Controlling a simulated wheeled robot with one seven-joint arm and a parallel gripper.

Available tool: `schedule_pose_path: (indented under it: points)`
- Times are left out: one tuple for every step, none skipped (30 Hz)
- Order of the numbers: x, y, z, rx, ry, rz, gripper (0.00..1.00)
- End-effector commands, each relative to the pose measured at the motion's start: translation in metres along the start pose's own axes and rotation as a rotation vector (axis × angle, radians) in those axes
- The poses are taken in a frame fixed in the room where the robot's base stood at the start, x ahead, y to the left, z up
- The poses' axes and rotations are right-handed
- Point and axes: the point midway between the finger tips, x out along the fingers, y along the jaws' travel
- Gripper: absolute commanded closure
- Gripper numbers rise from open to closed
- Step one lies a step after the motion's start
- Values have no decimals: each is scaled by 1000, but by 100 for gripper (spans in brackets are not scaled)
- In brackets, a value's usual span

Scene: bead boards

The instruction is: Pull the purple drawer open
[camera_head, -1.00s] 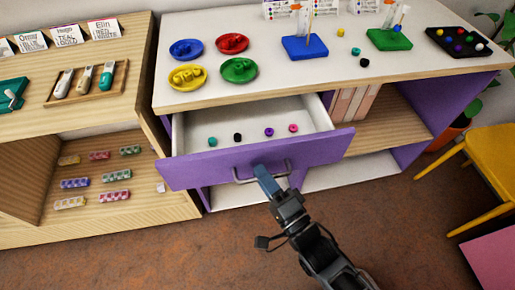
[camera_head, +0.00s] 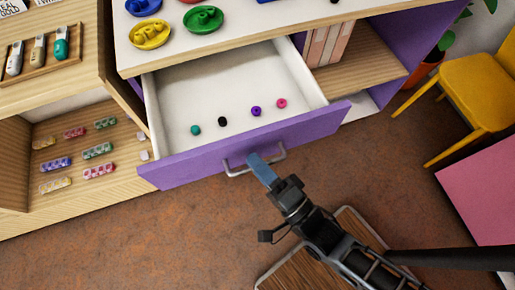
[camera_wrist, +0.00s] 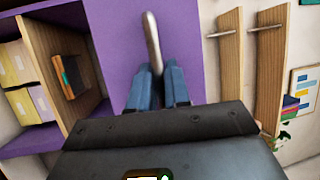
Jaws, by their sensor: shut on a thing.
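The purple drawer (camera_head: 205,163) stands pulled well out from the white-topped cabinet, and its pale inside shows. Several small beads lie in it: teal, black, purple and pink. Its grey bar handle (camera_head: 281,152) is on the front face and also shows in the wrist view (camera_wrist: 152,40). My gripper (camera_head: 262,170) is at the handle with its blue fingers shut on the bar. In the wrist view the fingers (camera_wrist: 160,88) close around the handle's near end, in front of the purple face (camera_wrist: 115,30).
A wooden shelf unit (camera_head: 100,85) with bead strips stands at the left. A yellow chair (camera_head: 470,90) and a pink surface (camera_head: 480,190) are at the right. Brown floor (camera_head: 140,235) is open in front of the drawer.

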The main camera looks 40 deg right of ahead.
Motion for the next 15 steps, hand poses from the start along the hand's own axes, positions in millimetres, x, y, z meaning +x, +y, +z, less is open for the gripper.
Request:
schedule_pose_path:
  points:
    - [0, 1, 0, 0, 0, 3, 100]
    - [0, 1, 0, 0, 0, 3, 81]
    - [0, 1, 0, 0, 0, 3, 77]
    - [0, 1, 0, 0, 0, 3, 77]
    - [0, 1, 0, 0, 0, 3, 77]
    - [0, 1, 0, 0, 0, 2, 77]
    - [0, 1, 0, 0, 0, 2, 77]
    - [0, 1, 0, 0, 0, 2, 77]
    - [0, 1, 0, 0, 0, 2, 77]
    - [0, 1, 0, 0, 0, 2, 77]
    - [-1, 1, 0, 0, -1, 2, 77]
    - [-3, 1, 0, 0, -1, 2, 77]
    - [-6, 1, 0, 0, -1, 3, 77]
    - [-9, 2, 0, 0, -1, 3, 77]
    - [-14, 2, 1, 0, -2, 4, 77]
